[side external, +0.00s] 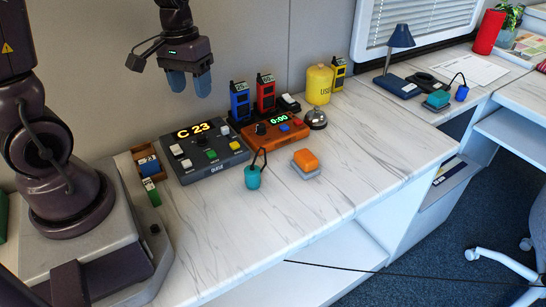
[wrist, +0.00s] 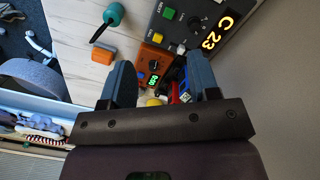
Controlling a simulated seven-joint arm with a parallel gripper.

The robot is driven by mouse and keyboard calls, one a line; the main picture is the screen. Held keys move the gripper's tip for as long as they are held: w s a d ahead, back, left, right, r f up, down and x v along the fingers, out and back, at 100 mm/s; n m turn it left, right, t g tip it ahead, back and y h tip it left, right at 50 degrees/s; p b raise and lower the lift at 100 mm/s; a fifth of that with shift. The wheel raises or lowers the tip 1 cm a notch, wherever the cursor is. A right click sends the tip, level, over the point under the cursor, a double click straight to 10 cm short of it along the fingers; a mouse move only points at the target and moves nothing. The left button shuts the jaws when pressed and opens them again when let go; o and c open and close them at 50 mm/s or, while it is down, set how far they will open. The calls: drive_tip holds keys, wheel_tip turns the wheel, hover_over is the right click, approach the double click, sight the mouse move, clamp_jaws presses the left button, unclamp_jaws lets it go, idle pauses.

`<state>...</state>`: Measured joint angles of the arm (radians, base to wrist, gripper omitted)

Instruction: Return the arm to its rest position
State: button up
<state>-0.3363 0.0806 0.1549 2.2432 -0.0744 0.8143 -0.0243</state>
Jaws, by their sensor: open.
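My gripper (side external: 189,84) hangs in the air above the back of the marble counter, pointing down. Its two blue fingers are apart with nothing between them. In the wrist view my gripper (wrist: 160,82) also shows both fingers spread and empty. Below it on the counter stand a dark grey console (side external: 205,151) reading "C 23" and an orange timer box (side external: 270,144) reading "0:00". The gripper touches neither. My arm's base stands at the left.
A teal corded item (side external: 252,178) and an orange-topped block (side external: 304,162) sit at the front. Blue (side external: 240,103) and red (side external: 266,93) devices, a yellow canister (side external: 319,85) and a bell (side external: 316,119) stand behind. A small wooden tray (side external: 147,163) lies beside my base.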

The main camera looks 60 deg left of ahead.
drive_tip(key=s+d+r+m+t, duration=0.5)
drive_tip(key=s+d+r+m, duration=0.1)
drive_tip(key=d+r, duration=0.6)
drive_tip(key=shift+s+d, duration=0.2)
drive_tip(key=shift+d, duration=0.25)
idle(1.9)
